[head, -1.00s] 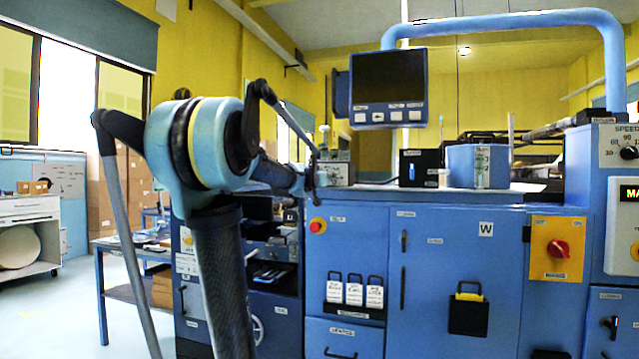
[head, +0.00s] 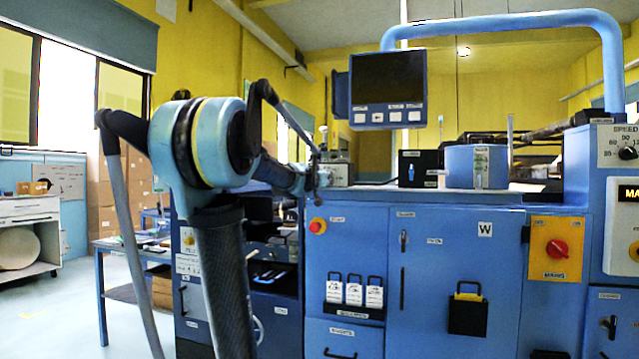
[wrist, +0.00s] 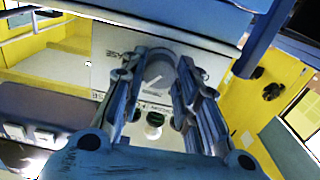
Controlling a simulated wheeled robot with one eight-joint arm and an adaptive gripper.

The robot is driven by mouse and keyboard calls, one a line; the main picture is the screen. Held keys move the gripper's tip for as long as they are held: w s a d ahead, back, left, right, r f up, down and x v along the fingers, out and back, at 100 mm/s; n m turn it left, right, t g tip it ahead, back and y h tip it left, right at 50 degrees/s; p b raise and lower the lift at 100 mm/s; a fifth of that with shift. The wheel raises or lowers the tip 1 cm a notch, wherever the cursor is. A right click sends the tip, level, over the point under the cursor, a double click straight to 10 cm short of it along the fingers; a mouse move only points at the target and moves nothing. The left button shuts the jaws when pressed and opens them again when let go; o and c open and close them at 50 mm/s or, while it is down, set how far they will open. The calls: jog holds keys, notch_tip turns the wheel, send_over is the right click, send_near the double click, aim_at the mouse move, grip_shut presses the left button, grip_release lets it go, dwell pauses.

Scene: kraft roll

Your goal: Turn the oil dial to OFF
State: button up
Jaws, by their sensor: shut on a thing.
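In the wrist view, a grey round dial (wrist: 158,72) with a pale pointer mark sits on a light grey panel (wrist: 112,42). My gripper (wrist: 160,75) has its two blue fingers on either side of the dial and is shut on it. The panel lettering is sideways and too blurred to read, so I cannot confirm the OFF mark. In the head view, my gripper (head: 318,179) is at the small grey box at the back left of the blue machine; the dial is hidden there.
A smaller dark knob (wrist: 153,128) sits on the same panel, close to my fingers. A monitor (head: 389,82) hangs above the machine top, right of my arm. A black box (head: 419,168) and a blue canister (head: 470,166) stand farther right. Open floor lies at left.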

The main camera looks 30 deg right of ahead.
jog(key=n, duration=2.6)
jog(key=shift+w+d, duration=0.1)
jog(key=shift+d, duration=0.05)
jog(key=shift+n, duration=0.4)
jog(key=o, duration=1.1)
jog(key=shift+v, duration=6)
